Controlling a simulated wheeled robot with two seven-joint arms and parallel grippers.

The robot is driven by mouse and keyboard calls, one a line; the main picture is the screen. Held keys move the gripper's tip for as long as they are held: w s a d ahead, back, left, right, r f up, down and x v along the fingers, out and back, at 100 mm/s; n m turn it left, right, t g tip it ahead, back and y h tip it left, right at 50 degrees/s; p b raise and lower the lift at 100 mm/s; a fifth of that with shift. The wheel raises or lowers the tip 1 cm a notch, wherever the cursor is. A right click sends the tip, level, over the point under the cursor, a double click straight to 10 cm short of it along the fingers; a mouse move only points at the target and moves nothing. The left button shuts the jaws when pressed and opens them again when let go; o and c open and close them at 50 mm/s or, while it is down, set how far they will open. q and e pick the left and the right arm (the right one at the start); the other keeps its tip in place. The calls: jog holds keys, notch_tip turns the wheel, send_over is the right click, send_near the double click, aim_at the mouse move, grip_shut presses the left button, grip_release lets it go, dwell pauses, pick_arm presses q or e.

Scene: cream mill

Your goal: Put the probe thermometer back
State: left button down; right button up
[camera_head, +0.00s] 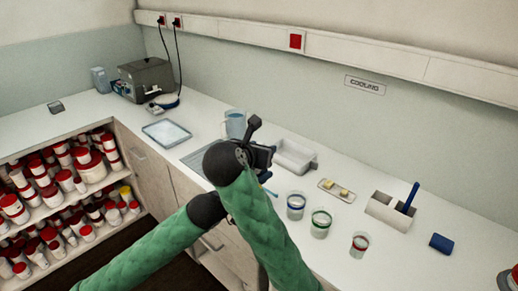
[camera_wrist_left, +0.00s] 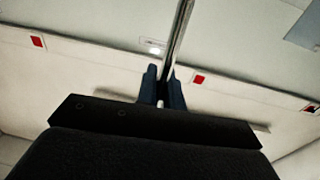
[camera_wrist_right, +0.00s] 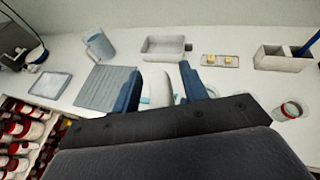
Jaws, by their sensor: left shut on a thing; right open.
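My left gripper (camera_wrist_left: 162,78) is shut on a thin shiny metal rod (camera_wrist_left: 180,28), which looks like the probe thermometer. The rod rises from between the blue fingers past the top of the left wrist view, slightly tilted. My right gripper (camera_wrist_right: 161,84) is open. A whitish thing (camera_wrist_right: 160,88) shows between its fingers; I cannot tell what it is or whether it touches them.
A white two-part holder (camera_head: 388,213) carries a blue-handled tool (camera_head: 411,197). Behind are a white tray (camera_head: 295,157), a butter plate (camera_head: 341,190) and a jug (camera_head: 235,124). A blue block (camera_head: 441,243) lies right.

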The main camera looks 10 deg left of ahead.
grip_shut()
pick_arm(q)
jog(key=c, duration=1.5)
grip_release()
jog(key=shift+o, duration=0.2)
